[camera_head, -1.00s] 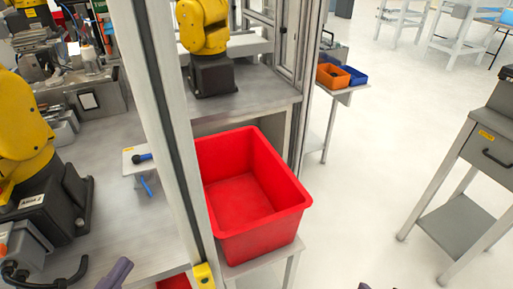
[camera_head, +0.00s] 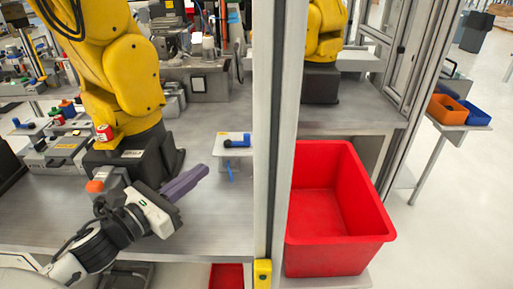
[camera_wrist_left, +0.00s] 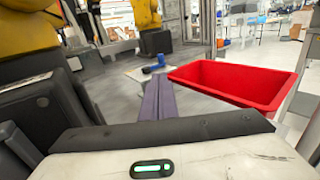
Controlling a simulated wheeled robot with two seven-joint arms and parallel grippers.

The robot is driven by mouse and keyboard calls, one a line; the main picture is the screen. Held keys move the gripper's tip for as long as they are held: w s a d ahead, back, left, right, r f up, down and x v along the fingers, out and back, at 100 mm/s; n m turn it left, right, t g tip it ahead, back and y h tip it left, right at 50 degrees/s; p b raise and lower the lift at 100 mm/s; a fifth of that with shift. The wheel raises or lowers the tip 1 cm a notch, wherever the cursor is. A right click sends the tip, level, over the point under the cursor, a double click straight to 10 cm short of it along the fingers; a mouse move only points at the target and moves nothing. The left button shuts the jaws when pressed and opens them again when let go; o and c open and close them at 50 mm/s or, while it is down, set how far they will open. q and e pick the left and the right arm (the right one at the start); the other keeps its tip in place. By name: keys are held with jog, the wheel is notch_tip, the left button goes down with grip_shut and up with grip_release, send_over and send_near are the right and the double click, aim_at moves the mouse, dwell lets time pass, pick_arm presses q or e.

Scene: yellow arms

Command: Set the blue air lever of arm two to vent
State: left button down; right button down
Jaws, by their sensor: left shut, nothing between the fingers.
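A blue lever (camera_head: 237,143) lies roughly crosswise on a small pale plate (camera_head: 222,152) beside the metal post; a thin blue part hangs below the plate. The lever also shows in the left wrist view (camera_wrist_left: 153,68), just beyond the fingertips. A yellow arm (camera_head: 118,75) stands on a dark base to the left; the label on its base is too small to read. My left gripper (camera_head: 203,171) is shut and empty, its purple fingers pointing towards the plate from the front left, apart from the lever. My right gripper is out of view.
An upright metal post (camera_head: 276,120) stands right of the lever. Beyond it is an empty red bin (camera_head: 335,256). Another blue lever (camera_head: 22,123) shows at the far left near red-topped parts. The bench between my gripper and the plate is clear.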

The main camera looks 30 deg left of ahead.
pick_arm(q)
jog(key=shift+w, duration=0.15)
jog(key=p, duration=0.1)
send_near(245, 139)
jog(key=w, duration=0.4)
jog(key=shift+w+d+r, duration=0.1)
jog(key=shift+w+r, duration=0.05)
jog(key=shift+w, duration=0.25)
jog(key=shift+w+d, duration=0.1)
jog(key=shift+w, duration=0.75)
jog(key=shift+d, duration=0.1)
